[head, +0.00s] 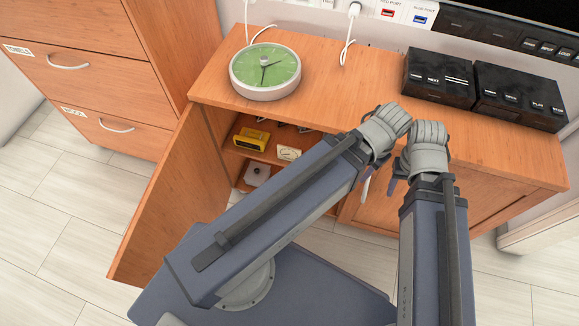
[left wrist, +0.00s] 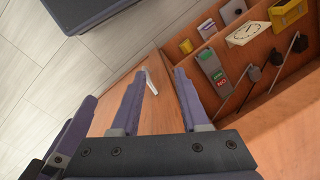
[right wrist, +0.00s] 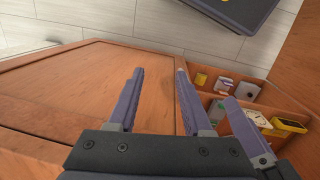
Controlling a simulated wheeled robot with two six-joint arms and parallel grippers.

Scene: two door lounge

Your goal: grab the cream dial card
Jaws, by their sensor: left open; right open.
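The cream dial card (head: 289,153) is a small pale card with a dial. It stands on the upper shelf inside the open cabinet, beside a yellow box (head: 251,138). It also shows in the left wrist view (left wrist: 247,33) and the right wrist view (right wrist: 257,118). My left gripper (left wrist: 158,73) is open and empty, to the right of the card in the head view. My right gripper (right wrist: 159,71) is open and empty, farther right, in front of the closed part of the cabinet. In the head view my wrists mostly hide the fingers.
The cabinet door (head: 164,205) stands open at left. A green clock (head: 265,71) and black button boxes (head: 520,95) sit on top. A grey and green card (left wrist: 213,72) and dark knobbed rods are near the dial card. A pale handle (left wrist: 151,80) shows beyond my left fingers.

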